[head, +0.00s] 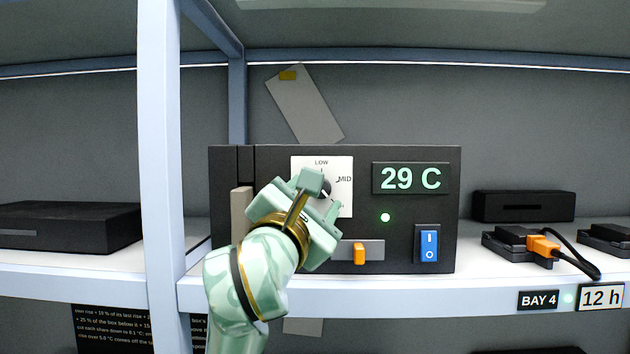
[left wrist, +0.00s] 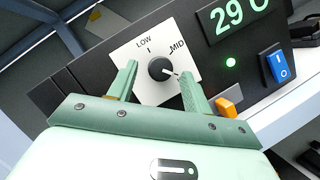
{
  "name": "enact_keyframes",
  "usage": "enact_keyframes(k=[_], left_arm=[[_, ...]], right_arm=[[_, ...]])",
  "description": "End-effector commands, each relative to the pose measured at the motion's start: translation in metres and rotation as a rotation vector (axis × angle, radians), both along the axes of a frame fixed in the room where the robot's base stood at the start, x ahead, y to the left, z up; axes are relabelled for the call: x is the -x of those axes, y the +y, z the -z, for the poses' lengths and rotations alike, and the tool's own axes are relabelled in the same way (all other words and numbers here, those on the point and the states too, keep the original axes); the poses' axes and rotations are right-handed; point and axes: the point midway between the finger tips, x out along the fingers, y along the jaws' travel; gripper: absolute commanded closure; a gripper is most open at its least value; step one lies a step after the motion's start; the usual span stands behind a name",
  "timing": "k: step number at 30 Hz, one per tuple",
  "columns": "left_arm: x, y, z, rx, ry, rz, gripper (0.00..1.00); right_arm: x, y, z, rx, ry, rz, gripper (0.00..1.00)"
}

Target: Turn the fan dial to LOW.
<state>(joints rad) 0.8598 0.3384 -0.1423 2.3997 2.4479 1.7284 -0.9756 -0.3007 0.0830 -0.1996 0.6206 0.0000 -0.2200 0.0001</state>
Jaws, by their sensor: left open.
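The fan dial is a round black knob (left wrist: 160,68) on a white plate (left wrist: 148,43) marked LOW and MID. In the left wrist view its white pointer points right and slightly down, clockwise past the MID mark. The head view also shows the plate (head: 342,165), but my gripper covers much of the knob. My left gripper (head: 321,194) is open in front of the panel. In the left wrist view its fingers stand on either side of the knob; whether they touch it I cannot tell. The plate's lower part is partly hidden. My right gripper is not in view.
The black unit (head: 290,155) stands on a white shelf. It has a 29 C display (head: 411,178), a green light (head: 385,217), a blue rocker switch (head: 429,243) and an orange slider (head: 359,254) below the dial. A shelf post (head: 162,150) stands left.

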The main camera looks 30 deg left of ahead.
Motion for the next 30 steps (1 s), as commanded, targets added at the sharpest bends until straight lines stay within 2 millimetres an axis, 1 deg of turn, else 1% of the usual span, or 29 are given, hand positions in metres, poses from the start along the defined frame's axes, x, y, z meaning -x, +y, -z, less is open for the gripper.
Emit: enact_keyframes(k=[3,10,11,12,15,23,30], left_arm=[[-0.004,0.001,-0.001,0.002,0.0,0.001,0.5],[-0.005,0.001,-0.001,0.001,-0.002,0.0,0.5],[-0.005,0.001,-0.001,0.001,-0.002,0.0,0.58],[-0.005,0.001,-0.001,0.001,-0.002,0.0,0.7],[-0.005,0.001,-0.001,0.001,-0.002,0.0,0.95],[-0.005,0.001,-0.001,0.011,-0.008,0.0,0.95],[-0.006,0.0,0.002,0.091,-0.056,0.001,0.95]], right_arm=[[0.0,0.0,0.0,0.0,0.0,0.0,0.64],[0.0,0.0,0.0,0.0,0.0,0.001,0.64],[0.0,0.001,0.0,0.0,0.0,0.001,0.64],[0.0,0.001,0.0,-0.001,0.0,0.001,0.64],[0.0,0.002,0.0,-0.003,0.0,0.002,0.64],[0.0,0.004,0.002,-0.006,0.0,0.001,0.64],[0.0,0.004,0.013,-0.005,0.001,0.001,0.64]])
